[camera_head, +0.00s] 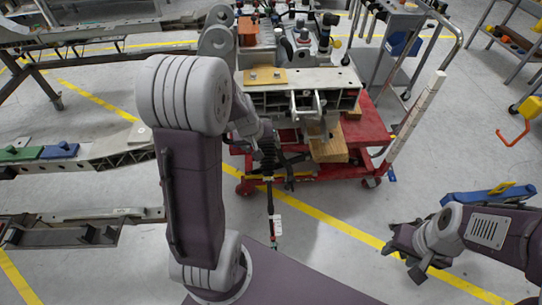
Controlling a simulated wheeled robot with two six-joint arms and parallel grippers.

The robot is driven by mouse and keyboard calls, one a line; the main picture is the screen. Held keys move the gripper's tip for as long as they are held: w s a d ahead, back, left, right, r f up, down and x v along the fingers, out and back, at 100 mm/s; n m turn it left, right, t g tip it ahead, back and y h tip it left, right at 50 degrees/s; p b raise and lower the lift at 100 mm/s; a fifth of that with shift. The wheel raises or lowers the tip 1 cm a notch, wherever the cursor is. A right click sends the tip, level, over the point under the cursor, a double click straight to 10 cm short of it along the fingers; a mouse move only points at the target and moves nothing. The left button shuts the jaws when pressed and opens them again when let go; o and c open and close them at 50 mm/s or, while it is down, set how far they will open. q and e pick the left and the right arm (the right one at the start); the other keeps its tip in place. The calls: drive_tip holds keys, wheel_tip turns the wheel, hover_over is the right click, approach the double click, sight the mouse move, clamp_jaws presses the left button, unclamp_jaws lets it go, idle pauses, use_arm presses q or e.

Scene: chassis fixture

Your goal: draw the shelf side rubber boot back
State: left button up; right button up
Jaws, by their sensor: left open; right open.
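A dark ribbed piece (267,153), which looks like a rubber boot, is in front of the red cart, at the end of my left arm. A dark cable (270,200) with a white label hangs straight down below it. My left gripper (270,178) is open around or close beside the cable, just below the ribbed piece. Whether its fingers touch the cable or the boot is too small to tell. My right gripper (412,257) is open and empty above the floor at the lower right, well away from the boot.
A red cart (372,128) carries a pale metal fixture (330,98) with several parts and a wooden block (328,150). Grey rails (110,150) stand at the left. A blue tool (475,196) is near my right arm.

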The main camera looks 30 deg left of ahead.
sight(267, 153)
use_arm(q)
drive_tip(key=b+x, duration=0.3)
drive_tip(key=x, duration=0.5)
drive_tip(key=shift+s+f+b, duration=0.1)
drive_tip(key=shift+f+b, duration=0.1)
drive_tip(key=shift+b, duration=0.1)
drive_tip(key=shift+w+f, duration=0.2)
